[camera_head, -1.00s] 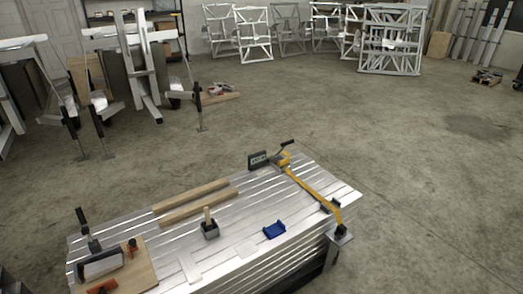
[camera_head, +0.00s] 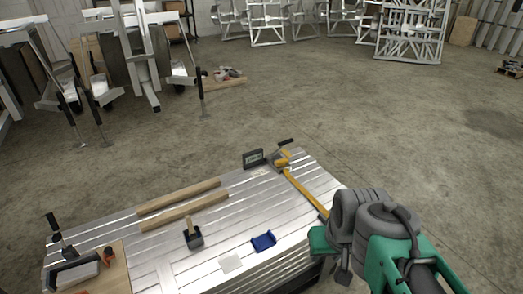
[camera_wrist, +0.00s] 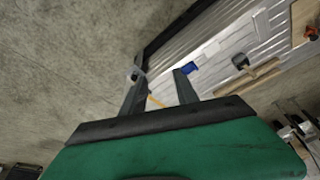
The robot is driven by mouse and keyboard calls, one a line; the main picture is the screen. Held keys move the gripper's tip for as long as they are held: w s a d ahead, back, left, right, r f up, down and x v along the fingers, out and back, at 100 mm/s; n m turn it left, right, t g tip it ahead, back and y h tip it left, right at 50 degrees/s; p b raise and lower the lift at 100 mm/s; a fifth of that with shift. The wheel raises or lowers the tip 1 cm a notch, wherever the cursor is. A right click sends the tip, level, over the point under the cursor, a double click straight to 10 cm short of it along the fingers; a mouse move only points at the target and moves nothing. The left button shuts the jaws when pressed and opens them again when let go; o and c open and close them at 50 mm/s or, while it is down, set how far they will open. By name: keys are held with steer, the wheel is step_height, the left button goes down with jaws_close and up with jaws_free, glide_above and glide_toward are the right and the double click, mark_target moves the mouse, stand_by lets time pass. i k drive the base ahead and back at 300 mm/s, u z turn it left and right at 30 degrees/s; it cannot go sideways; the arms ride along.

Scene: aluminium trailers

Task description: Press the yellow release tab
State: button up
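A yellow strap (camera_head: 309,195) runs along the right end of the silver slatted bed (camera_head: 212,212). At its far end sits a ratchet with a small yellow part (camera_head: 283,157) and a black-tipped handle; I cannot tell if this part is the release tab. My green and grey arm covers the strap's near end in the head view. My gripper (camera_wrist: 158,80) has its two dark fingers apart, with nothing held between them. A bit of yellow strap (camera_wrist: 157,101) shows beyond the gap between the fingers. Its distance is unclear.
A small dark display box (camera_head: 254,158) stands beside the ratchet. Two wooden strips (camera_head: 185,212), a dark block with a wooden handle (camera_head: 193,236) and a blue bracket (camera_head: 263,241) lie on the bed. A wooden board with clamps is at left. Open concrete floor surrounds the bed.

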mark_target(285, 152)
steer(key=z, duration=0.6)
steer(key=k, duration=0.7)
steer(key=z, duration=0.8)
steer(key=i, duration=1.7)
steer(key=u, duration=1.2)
steer(key=i, duration=0.85)
steer(key=u, duration=0.8)
